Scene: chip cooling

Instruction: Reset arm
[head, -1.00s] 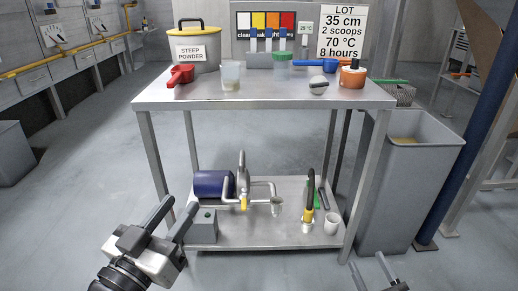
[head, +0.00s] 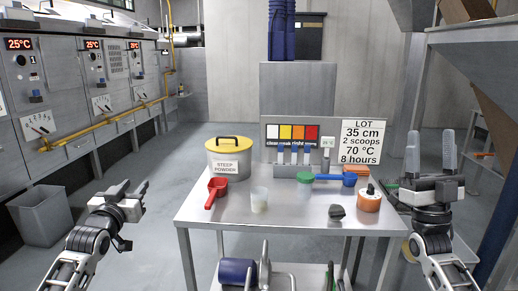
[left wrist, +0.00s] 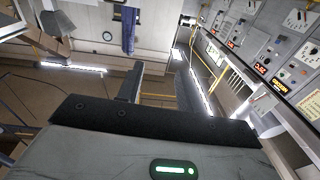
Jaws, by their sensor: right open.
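My left gripper (head: 136,185) is raised to the left of the steel table (head: 285,225), clear of it. Its two fingers are apart with nothing between them; they also show apart in the left wrist view (left wrist: 160,88). My right gripper (head: 430,150) is raised beyond the table's right edge. Its fingers point up, spread wide and empty.
Control panels (head: 50,90) line the left wall. A bin (head: 42,217) stands below.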

